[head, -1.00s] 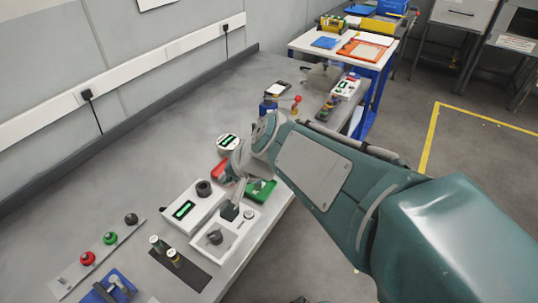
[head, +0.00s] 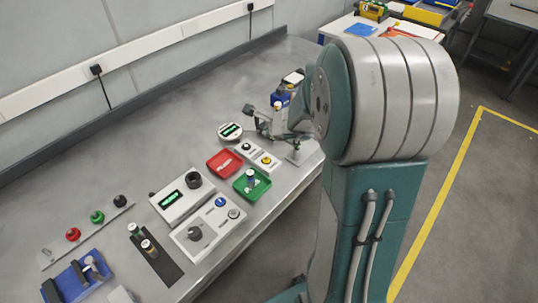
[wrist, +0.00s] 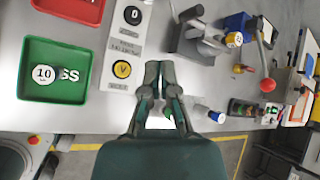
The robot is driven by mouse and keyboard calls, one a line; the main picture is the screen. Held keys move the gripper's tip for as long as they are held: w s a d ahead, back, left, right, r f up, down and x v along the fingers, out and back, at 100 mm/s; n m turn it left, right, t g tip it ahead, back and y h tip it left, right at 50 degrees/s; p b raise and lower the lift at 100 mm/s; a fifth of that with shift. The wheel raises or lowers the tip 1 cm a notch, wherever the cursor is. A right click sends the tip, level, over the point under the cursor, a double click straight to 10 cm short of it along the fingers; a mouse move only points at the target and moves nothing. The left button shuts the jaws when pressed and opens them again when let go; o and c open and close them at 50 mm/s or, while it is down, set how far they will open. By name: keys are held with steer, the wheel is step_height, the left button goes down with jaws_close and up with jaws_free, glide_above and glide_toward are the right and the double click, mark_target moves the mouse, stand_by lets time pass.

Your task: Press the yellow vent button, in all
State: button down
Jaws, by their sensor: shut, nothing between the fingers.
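The yellow vent button (head: 266,160), marked V, sits on the near end of a small white panel (head: 257,153). The wrist view shows it clearly as a yellow disc in a dark ring (wrist: 122,69), with a black button marked 0 (wrist: 132,15) above it on the same panel. My gripper (wrist: 158,68) is shut and empty. In the wrist view its fingertips lie just right of the yellow button, with a gap between them in the picture, and do not cover it. Height above the bench is hard to tell. In the head view my arm partly hides the gripper area.
A green tray (wrist: 90,84) holding a cylinder marked 10 (wrist: 43,74) is left of the panel, with a red tray (head: 222,163) behind. A grey metal fixture (wrist: 195,40) and a red-knobbed lever (wrist: 268,85) stand to the right. The bench edge is close.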

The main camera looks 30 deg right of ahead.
steer(key=a, duration=0.1)
glide_above(268, 159)
steer(key=f, duration=0.7)
steer(key=shift+a, duration=0.4)
steer(key=shift+d+f, duration=0.2)
steer(key=shift+f, duration=0.3)
steer(key=shift+d+f, duration=0.2)
steer(key=shift+f, duration=0.25)
steer(key=shift+a, duration=0.25)
steer(key=shift+d, duration=0.15)
steer(key=shift+s+f, duration=0.1)
steer(key=shift+f, duration=0.2)
